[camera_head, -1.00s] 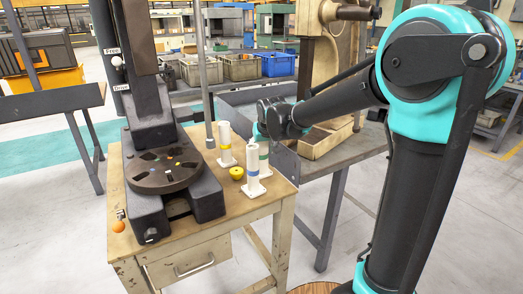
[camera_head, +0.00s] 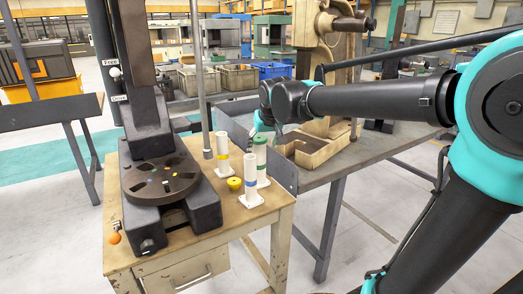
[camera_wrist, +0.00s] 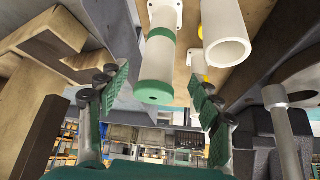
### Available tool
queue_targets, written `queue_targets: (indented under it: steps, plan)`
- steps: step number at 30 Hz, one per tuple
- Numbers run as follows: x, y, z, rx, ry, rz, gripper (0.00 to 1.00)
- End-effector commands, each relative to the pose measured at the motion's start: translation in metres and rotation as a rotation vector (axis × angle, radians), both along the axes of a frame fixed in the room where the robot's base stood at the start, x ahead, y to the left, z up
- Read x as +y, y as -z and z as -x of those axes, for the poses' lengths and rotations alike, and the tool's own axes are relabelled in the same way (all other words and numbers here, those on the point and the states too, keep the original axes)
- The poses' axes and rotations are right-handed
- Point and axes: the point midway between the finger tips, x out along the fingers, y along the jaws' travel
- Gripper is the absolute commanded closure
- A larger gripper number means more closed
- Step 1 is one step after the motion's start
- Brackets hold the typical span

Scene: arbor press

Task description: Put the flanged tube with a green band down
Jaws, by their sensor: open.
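The flanged tube with a green band (camera_head: 261,158) is white and stands upright on the wooden table, behind and right of the blue-banded tube. In the wrist view its green-banded end (camera_wrist: 156,82) faces the camera and its flange rests on the wood. My gripper (camera_head: 262,128) is just above the tube's top in the head view. In the wrist view the two dark green finger pads of my gripper (camera_wrist: 160,95) are spread on either side of the tube's end, with gaps showing. The gripper is open and holds nothing.
A blue-banded tube (camera_head: 251,182), a yellow-banded tube (camera_head: 221,158) and a yellow knob-like part (camera_head: 234,184) stand close by. The black arbor press (camera_head: 160,180) fills the table's left. A grey bench (camera_head: 350,160) with a tan casting (camera_head: 312,150) adjoins on the right.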

Motion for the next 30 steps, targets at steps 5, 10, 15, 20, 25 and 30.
queue_targets:
  steps: [5,10,15,20,25,30]
  plan:
    - [-0.001,-0.007,0.004,0.000,0.000,0.000,0.35]
    - [-0.023,0.011,0.010,0.012,0.024,0.005,0.35]
    - [-0.105,0.079,0.045,0.061,0.115,0.023,0.35]
    - [-0.184,0.157,0.114,0.124,0.214,0.032,0.35]
    - [-0.228,0.214,0.182,0.176,0.285,0.031,0.35]
    - [-0.241,0.237,0.214,0.198,0.312,0.028,0.35]
